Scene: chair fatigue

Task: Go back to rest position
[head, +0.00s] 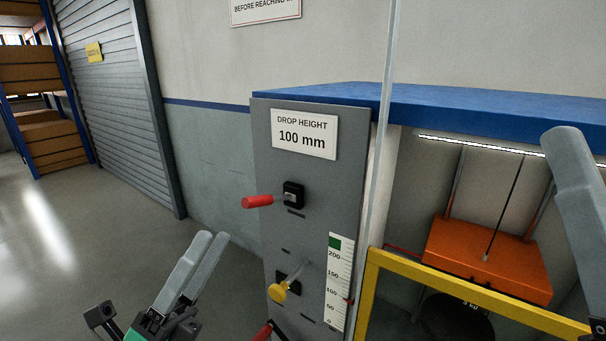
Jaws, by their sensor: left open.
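A grey finger of my right gripper (572,165) shows at the right edge, in front of the machine's opening; the rest is cut off. The panel carries a red-handled lever (258,201), a yellow knob (278,292) and a "DROP HEIGHT 100 mm" sign (304,135). Another red handle (263,333) shows low at the bottom edge. Neither gripper visibly touches a control.
A yellow frame bar (470,303) crosses the opening, with an orange weight block (487,258) behind it and a dark round seat (455,318) below. The blue top (480,112) juts out above. Clear floor (100,240) lies left, before a roller shutter (115,100).

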